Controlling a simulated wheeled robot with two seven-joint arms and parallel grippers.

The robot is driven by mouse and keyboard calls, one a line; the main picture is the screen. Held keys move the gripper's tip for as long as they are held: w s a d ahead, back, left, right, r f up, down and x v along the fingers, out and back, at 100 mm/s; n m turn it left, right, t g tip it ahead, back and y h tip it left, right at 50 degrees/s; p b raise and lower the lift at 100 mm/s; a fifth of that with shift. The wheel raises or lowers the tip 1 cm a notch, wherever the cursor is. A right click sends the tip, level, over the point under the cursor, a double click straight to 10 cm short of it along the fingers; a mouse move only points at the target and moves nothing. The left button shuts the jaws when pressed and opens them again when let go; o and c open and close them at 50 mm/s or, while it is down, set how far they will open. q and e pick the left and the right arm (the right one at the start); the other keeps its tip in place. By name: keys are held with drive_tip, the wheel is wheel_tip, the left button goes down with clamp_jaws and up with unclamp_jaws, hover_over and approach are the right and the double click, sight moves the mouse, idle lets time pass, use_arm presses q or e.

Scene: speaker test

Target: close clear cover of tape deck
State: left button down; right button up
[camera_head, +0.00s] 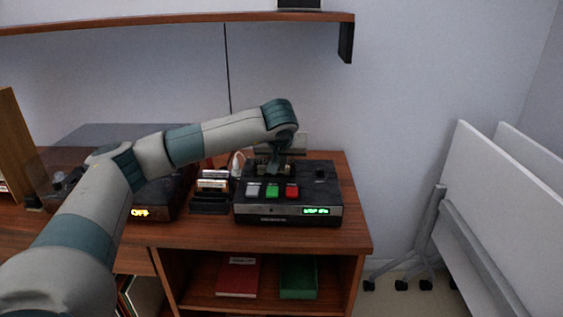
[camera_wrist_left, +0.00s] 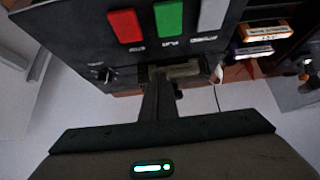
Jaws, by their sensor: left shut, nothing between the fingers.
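The tape deck (camera_head: 287,206) is a black box with a silver front edge, standing on the wooden cabinet. A grey, a green and a red button lie on its top, and a green display glows on its front. It also shows in the left wrist view, with the same buttons (camera_wrist_left: 168,20). My left gripper (camera_head: 268,168) is over the deck's rear part, behind the buttons; it is shut and empty. In the left wrist view its fingers (camera_wrist_left: 160,85) reach towards the deck's edge. My right gripper is not in view.
A dark device (camera_head: 160,198) with an orange OFF display stands left, partly behind my left arm. Several cassettes (camera_head: 212,184) are stacked between it and the deck. A shelf (camera_head: 180,18) hangs above. White folded boards (camera_head: 505,205) stand at the right.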

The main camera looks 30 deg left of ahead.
use_arm(q)
drive_tip(key=shift+r, duration=0.6)
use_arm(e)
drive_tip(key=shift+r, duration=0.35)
use_arm(q)
drive_tip(key=shift+a, duration=0.1)
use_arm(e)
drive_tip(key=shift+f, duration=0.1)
